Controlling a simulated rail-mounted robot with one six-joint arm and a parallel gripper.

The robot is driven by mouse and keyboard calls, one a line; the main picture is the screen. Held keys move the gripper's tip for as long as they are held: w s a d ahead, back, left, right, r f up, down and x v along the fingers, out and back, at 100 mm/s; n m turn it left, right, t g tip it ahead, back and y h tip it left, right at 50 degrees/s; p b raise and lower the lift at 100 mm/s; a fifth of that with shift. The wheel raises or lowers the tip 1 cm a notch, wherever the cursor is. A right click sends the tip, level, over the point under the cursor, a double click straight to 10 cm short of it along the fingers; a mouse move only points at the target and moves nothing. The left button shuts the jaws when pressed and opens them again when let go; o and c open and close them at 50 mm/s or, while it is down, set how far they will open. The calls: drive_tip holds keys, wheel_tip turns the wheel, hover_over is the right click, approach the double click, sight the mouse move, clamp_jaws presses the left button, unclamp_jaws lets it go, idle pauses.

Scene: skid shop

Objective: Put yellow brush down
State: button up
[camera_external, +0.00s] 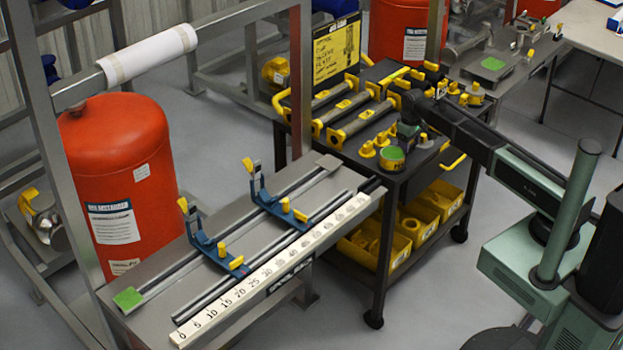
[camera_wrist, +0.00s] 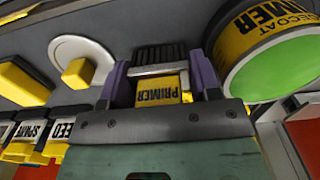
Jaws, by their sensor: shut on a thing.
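The brush shows in the camera_wrist view as a yellow block marked PRIMER (camera_wrist: 158,91) with a pale band and dark bristles beyond it. My gripper (camera_wrist: 160,80) has its purple fingers shut on either side of the brush. In the camera_external view my gripper (camera_external: 410,128) is low over the top of the dark cart (camera_external: 365,180), beside a can with a green top (camera_external: 392,156). The brush is too small or hidden to make out there. I cannot tell whether it touches the cart top.
The can with a yellow PRIMER label (camera_wrist: 262,45) is close on the right in the camera_wrist view. A white disc with a yellow knob (camera_wrist: 80,70) and a yellow block (camera_wrist: 25,82) lie to the left. Yellow-ended cylinders (camera_external: 360,118) fill the cart's left side.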

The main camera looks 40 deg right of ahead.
drive_tip(key=shift+f, duration=0.6)
drive_tip(key=o, duration=0.6)
drive_tip(key=shift+c, duration=0.2)
wheel_tip(320, 180, up, 13)
drive_tip(key=p, duration=1.2)
drive_tip(key=shift+f+p, duration=0.2)
drive_tip(key=shift+p, duration=0.2)
drive_tip(key=shift+s+f, duration=0.1)
drive_tip(key=shift+s, duration=0.15)
drive_tip(key=s+m, duration=0.2)
drive_tip(key=s, duration=2)
drive_tip(key=shift+m, duration=0.3)
